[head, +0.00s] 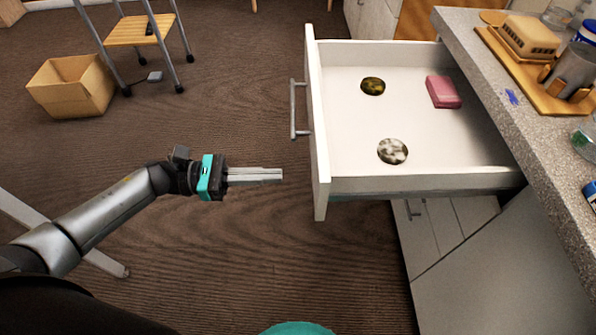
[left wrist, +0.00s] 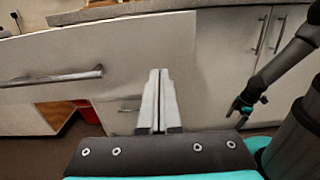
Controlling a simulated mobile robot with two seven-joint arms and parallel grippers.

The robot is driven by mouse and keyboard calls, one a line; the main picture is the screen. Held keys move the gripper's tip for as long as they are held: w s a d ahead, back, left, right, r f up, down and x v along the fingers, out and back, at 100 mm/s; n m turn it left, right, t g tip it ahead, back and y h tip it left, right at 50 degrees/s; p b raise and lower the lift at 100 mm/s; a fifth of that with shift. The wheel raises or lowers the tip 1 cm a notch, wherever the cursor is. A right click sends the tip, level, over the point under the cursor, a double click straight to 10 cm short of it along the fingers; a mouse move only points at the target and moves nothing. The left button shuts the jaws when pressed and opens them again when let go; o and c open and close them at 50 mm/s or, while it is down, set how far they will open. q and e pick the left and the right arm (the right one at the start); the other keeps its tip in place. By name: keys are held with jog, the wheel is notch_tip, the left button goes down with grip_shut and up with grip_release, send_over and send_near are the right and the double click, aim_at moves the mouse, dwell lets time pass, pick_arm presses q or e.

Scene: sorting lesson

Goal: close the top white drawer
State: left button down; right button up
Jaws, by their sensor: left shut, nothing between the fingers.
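The top white drawer (head: 350,185) is pulled open from the counter in the head view, with its bar handle (head: 294,110) on the left side of its front. Inside lie a dark yellow-green round thing (head: 373,86), a mottled grey-white round thing (head: 393,151) and a pink block (head: 443,92). My left gripper (head: 282,175) is shut and empty, pointing at the drawer front from the left, a small gap short of it. The left wrist view shows its fingers (left wrist: 159,74) before the white front, right of the handle (left wrist: 52,77). My right gripper (left wrist: 240,113) is small there; its jaws are unclear.
The speckled countertop (head: 500,100) holds a wooden tray (head: 520,75) with items. Lower cabinets (head: 500,270) stand beneath. A cardboard box (head: 70,86) and a step stool (head: 135,30) stand at the upper left.

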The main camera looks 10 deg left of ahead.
aim_at(315, 175)
pick_arm(q)
jog(key=x, duration=0.6)
jog(key=shift+a+f, duration=0.1)
pick_arm(e)
jog(key=shift+d+f, duration=0.1)
